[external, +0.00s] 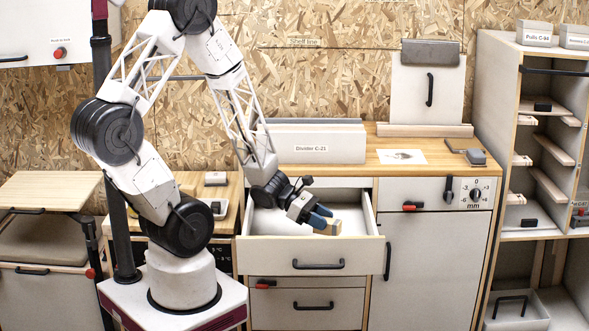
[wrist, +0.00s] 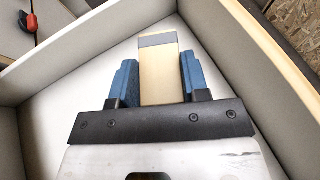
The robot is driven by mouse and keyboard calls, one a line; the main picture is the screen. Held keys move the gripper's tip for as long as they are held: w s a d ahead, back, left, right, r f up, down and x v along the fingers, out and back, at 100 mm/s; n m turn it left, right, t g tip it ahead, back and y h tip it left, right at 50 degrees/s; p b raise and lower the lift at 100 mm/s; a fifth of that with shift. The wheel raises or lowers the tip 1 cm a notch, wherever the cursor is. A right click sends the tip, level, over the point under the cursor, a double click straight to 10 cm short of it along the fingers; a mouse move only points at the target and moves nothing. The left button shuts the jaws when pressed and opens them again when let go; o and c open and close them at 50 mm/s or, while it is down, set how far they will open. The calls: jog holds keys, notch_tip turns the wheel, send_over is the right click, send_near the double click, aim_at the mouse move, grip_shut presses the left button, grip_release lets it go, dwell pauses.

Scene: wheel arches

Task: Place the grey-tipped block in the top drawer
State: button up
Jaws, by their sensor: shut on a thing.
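The grey-tipped block (wrist: 159,75) is pale wood with a grey end, held between the blue fingers of my gripper (wrist: 160,85) in the wrist view. In the external view my gripper (external: 322,217) is inside the open top drawer (external: 318,255), with the block (external: 330,227) at its fingertips. The drawer's white floor and walls surround the block in the wrist view. The gripper is shut on the block. I cannot tell whether the block touches the drawer floor.
The worktop (external: 390,165) above carries a long white box (external: 316,143) and a white sheet (external: 401,157). Lower drawers (external: 308,302) are shut beneath the open one. A cabinet door (external: 430,260) is right of it. Open shelves (external: 540,150) stand at the far right.

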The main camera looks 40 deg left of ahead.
jog(key=shift+f, duration=0.9)
jog(key=shift+f, duration=0.15)
jog(key=shift+f, duration=1.75)
jog(key=shift+f, duration=0.1)
jog(key=o, duration=0.9)
jog(key=shift+a+r, duration=0.15)
jog(key=shift+r, duration=0.05)
jog(key=shift+v, duration=5.8)
jog(key=shift+s+f, duration=0.1)
